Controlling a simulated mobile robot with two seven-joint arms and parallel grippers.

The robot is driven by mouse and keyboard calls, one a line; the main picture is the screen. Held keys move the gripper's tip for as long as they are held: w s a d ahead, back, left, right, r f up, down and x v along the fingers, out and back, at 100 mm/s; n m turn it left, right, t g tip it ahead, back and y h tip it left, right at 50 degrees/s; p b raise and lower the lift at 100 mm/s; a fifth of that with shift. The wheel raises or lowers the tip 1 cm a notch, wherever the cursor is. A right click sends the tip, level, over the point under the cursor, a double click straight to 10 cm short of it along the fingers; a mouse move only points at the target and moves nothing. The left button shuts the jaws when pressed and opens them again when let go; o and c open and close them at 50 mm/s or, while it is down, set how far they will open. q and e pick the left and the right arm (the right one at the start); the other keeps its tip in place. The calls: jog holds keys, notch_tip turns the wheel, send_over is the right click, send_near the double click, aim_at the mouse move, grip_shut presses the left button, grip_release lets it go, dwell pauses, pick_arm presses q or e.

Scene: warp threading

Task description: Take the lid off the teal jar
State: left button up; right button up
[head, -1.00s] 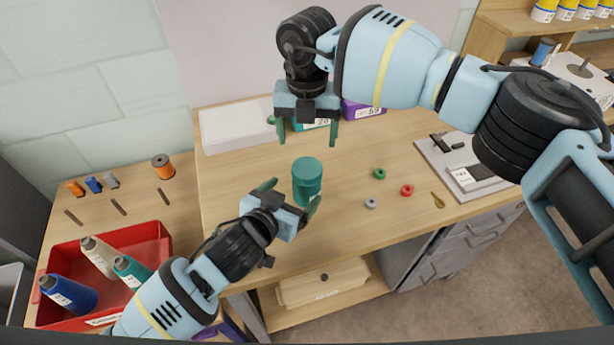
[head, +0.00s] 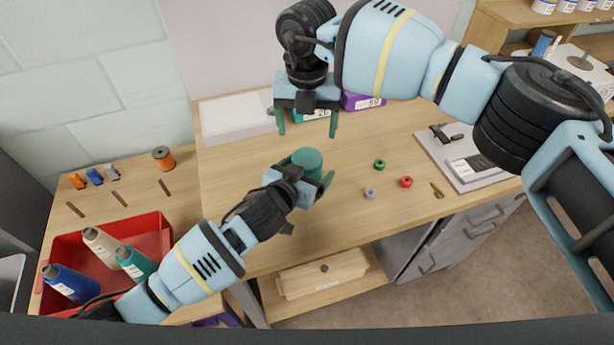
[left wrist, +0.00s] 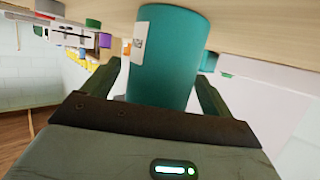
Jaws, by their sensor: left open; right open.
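The teal jar (head: 307,160) stands upright on the table, its round top facing up. In the left wrist view the jar (left wrist: 168,60) fills the middle and carries a white label. My left gripper (head: 308,176) is open, low at the jar, with one finger on each side of it; gaps show beside the jar in the left wrist view. The jar's lower part is hidden by this gripper in the head view. My right gripper (head: 307,124) is open and empty, above the table behind the jar, fingers pointing down.
A green ring (head: 379,164), a red ring (head: 406,182) and a grey ring (head: 369,193) lie right of the jar. A white box (head: 235,118) and labelled boxes stand behind. A red bin (head: 150,233) with thread cones is at the left.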

aim_at(307, 158)
pick_arm(q)
jog(key=c, duration=1.8)
grip_shut()
pick_arm(e)
jog(key=m, duration=0.3)
jog(key=shift+a+m, duration=0.15)
jog(key=shift+m, duration=0.25)
jog(key=m, duration=0.5)
jog(key=shift+f, duration=4)
